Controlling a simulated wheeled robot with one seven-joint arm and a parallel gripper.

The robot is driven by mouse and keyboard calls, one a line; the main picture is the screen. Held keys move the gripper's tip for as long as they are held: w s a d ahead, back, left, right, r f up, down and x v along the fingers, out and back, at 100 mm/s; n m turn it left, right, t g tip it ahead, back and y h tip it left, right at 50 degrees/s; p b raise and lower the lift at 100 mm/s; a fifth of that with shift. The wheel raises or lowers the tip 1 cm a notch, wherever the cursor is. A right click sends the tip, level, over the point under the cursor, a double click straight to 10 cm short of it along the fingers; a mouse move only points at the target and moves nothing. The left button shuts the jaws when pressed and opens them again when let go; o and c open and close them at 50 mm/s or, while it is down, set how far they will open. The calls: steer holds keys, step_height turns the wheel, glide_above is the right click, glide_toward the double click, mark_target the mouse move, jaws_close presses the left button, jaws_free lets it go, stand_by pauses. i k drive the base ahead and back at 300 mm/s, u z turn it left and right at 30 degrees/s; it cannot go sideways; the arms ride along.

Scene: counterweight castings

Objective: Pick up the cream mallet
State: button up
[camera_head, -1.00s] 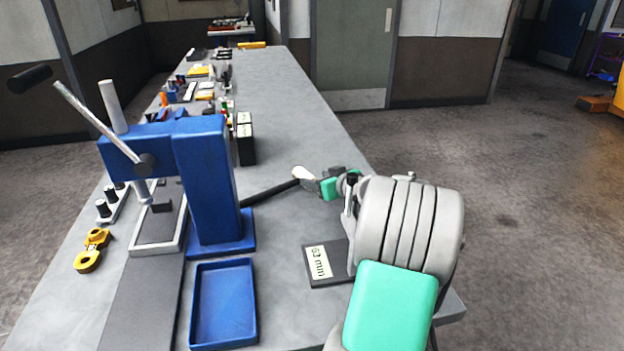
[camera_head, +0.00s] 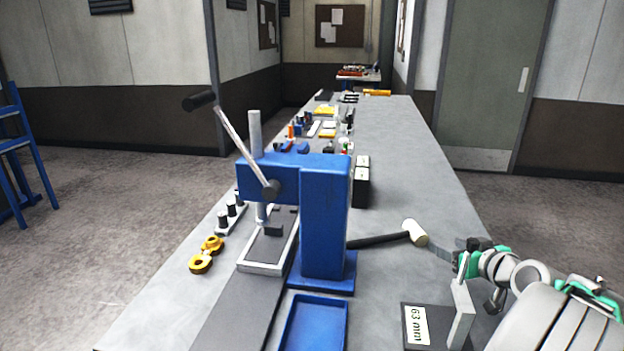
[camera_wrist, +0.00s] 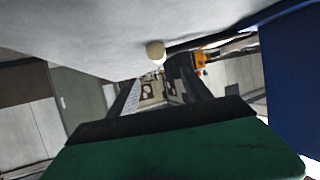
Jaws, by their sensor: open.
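The cream mallet (camera_head: 414,232) lies on the grey bench, its pale head to the right of the blue press. Its dark handle runs left, and its far end is hidden behind the press column. My gripper (camera_head: 440,252) is just right of the mallet head, low over the bench. In the wrist view the cream mallet head (camera_wrist: 155,51) shows beyond and between the two dark fingers of my gripper (camera_wrist: 157,80), which are apart with nothing between them. I cannot tell from these views whether a finger touches the head.
The blue press (camera_head: 322,215) stands close left of the mallet. A blue tray (camera_head: 316,329) sits in front of it. A dark block marked 63 mm (camera_head: 417,326) lies near my arm. Black blocks (camera_head: 361,186) stand behind the press. The bench right of them is clear.

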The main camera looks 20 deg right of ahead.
mark_target(411, 228)
steer(key=z, duration=0.05)
steer(key=k, duration=1)
